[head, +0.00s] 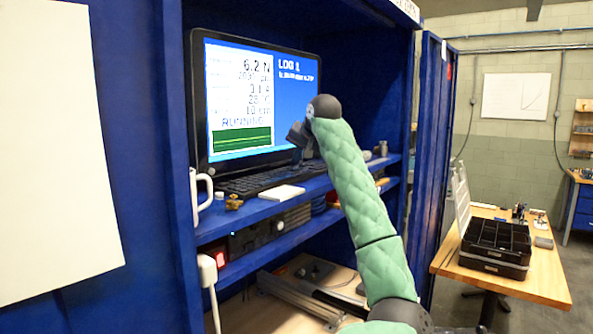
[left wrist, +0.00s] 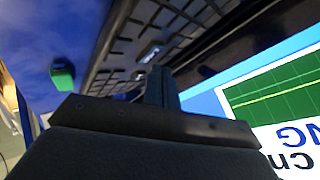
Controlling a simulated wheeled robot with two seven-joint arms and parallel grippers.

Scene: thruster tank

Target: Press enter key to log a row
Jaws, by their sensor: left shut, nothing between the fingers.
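A black keyboard (head: 245,185) lies on the blue cabinet's upper shelf in front of a lit monitor (head: 240,95). The screen shows readings, a green graph and the words "LOG 1" on blue. My left gripper (head: 297,156) is shut and empty, at the keyboard's right end in the head view. In the left wrist view its fingers (left wrist: 160,88) point at the keyboard (left wrist: 150,40), with the screen (left wrist: 275,95) at the right. I cannot make out the enter key or whether the fingertips touch a key. My right gripper is not in view.
A white mug (head: 200,190) stands at the shelf's left edge, near a small brass-coloured part (head: 234,202). A white pad (head: 282,192) lies in front of the keyboard. The cabinet wall (head: 428,140) closes the right side. A wooden table (head: 540,285) with a black tray stands further right.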

